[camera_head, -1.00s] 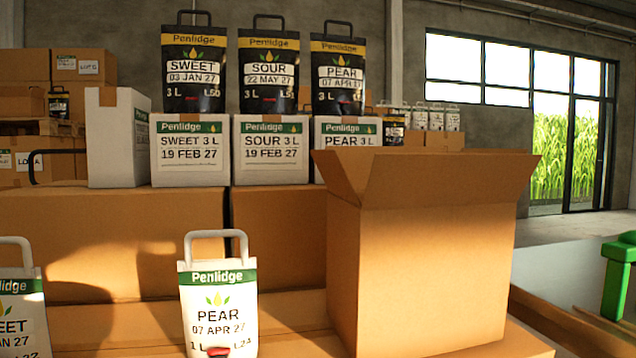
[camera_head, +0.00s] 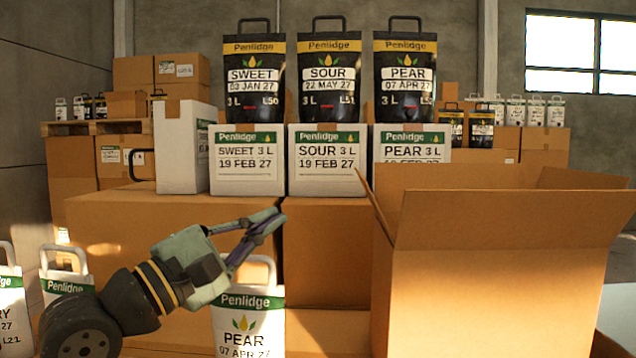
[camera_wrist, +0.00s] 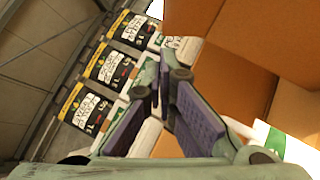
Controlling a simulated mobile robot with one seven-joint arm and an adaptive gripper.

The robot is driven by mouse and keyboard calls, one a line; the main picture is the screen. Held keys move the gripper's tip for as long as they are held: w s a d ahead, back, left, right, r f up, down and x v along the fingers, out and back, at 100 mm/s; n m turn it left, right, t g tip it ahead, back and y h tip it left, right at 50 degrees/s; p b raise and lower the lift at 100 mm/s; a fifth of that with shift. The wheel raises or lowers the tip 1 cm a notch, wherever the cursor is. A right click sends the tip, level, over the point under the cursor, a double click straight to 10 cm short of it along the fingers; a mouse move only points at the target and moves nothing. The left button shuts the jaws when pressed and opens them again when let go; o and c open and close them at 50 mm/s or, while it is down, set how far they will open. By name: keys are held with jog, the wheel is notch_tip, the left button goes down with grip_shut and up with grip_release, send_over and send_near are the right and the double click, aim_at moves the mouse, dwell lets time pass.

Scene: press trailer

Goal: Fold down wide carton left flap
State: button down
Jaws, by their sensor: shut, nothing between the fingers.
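The wide carton (camera_head: 490,300) stands at the right of the head view with its top open. Its left flap (camera_head: 375,208) stands up and leans outward to the left. The front flap (camera_head: 510,219) is also raised, and another flap (camera_head: 585,179) shows at the right. The carton's inside bottom is hidden. My gripper (camera_head: 281,217) is shut and empty, to the left of the left flap and apart from it, pointing right and slightly up. In the wrist view my gripper's fingers (camera_wrist: 166,85) meet near the middle, with brown cardboard beyond them at the upper right.
A white PEAR 1 L pouch (camera_head: 247,322) stands below my gripper, partly hidden by it. White cartons (camera_head: 327,160) bearing black pouches (camera_head: 325,80) stand behind on large brown boxes (camera_head: 325,260). More white pouches (camera_head: 15,310) stand at the lower left.

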jog(key=s+d+r+p+x, duration=0.1)
jog(key=p+x, duration=0.4)
jog(key=x, duration=0.7)
jog(key=shift+s+d, duration=0.25)
jog(key=shift+d, duration=0.3)
jog(key=shift+r, duration=0.15)
jog(key=shift+d+r+m, duration=0.2)
jog(key=shift+d+m, duration=0.05)
jog(key=shift+m, duration=0.15)
